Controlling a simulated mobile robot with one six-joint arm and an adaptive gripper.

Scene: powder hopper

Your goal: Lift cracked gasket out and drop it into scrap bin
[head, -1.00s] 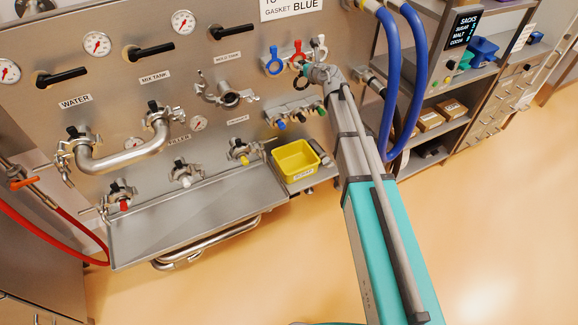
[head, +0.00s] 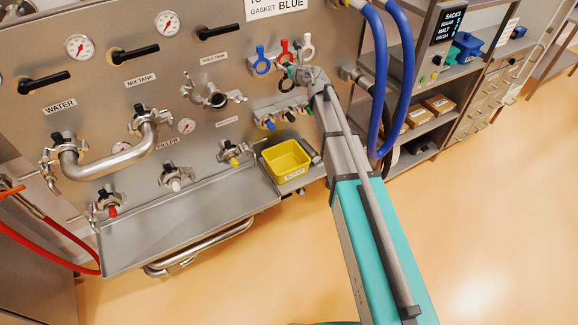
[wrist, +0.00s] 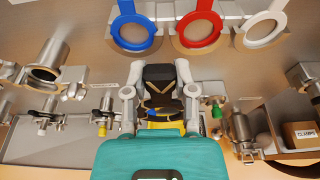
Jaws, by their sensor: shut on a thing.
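My gripper (head: 288,76) is in front of the panel, just below the hanging gaskets, and is shut on a black ring, the cracked gasket (head: 287,87). In the wrist view my gripper (wrist: 159,100) has dark fingertips close together, and the gasket is hard to tell from them; no crack can be made out. The yellow scrap bin (head: 287,161) stands lower down at the right end of the steel tray, below the gripper and apart from it. The bin looks empty in the head view. A strip of it shows behind the fingers in the wrist view (wrist: 161,128).
Blue (head: 262,61), red (head: 284,51) and white (head: 305,47) gaskets hang on the panel above my gripper. An open pipe fitting (head: 213,95) is to the left. Blue hoses (head: 380,90) hang to the right.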

